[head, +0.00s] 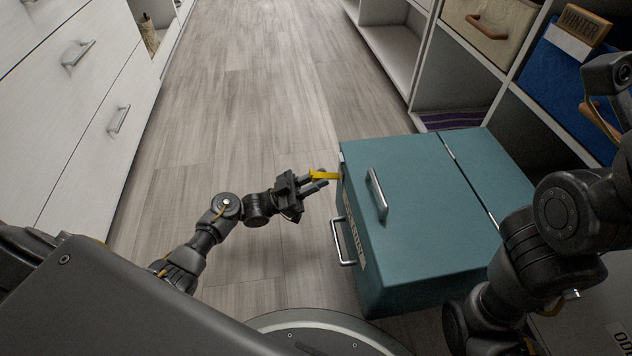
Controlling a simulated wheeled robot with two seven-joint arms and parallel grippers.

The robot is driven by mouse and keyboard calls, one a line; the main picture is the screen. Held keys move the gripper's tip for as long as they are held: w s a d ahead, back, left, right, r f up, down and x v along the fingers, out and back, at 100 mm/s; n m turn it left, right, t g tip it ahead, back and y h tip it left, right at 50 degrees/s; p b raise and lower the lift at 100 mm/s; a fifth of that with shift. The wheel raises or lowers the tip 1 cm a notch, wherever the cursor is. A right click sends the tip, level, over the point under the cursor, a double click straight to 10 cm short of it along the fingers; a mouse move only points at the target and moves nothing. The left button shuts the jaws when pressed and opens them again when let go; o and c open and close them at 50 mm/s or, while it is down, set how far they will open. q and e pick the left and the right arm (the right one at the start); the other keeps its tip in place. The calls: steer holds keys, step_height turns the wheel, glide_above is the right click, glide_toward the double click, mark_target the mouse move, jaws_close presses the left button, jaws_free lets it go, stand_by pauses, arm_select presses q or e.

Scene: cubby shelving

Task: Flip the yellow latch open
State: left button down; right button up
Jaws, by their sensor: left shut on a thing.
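A teal box (430,240) with a closed lid stands on the floor right of centre. The yellow latch (325,175) sticks out to the left from the box's upper left edge, near its far corner. My left gripper (318,180) is at the latch, its fingers shut on it. The fingers partly hide the latch's underside. My right arm comes in from the right over the box's near right part. The right gripper's fingers cannot be made out.
The box has a silver handle on its lid (377,193) and another on its left side (343,241). White drawers (75,100) line the left. Cubby shelving with a beige bin (490,25) and a blue bin (560,90) lines the right. The floor (240,90) between is clear.

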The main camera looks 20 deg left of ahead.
arm_select(q)
steer(key=c, duration=1.4)
jaws_free()
steer(key=shift+o, duration=0.2)
steer(key=shift+a, duration=0.1)
steer(key=v, duration=1)
steer(key=shift+s+a+f, duration=0.2)
steer(key=shift+s+a, duration=0.05)
steer(key=shift+r+p, duration=0.1)
steer(key=shift+p, duration=0.2)
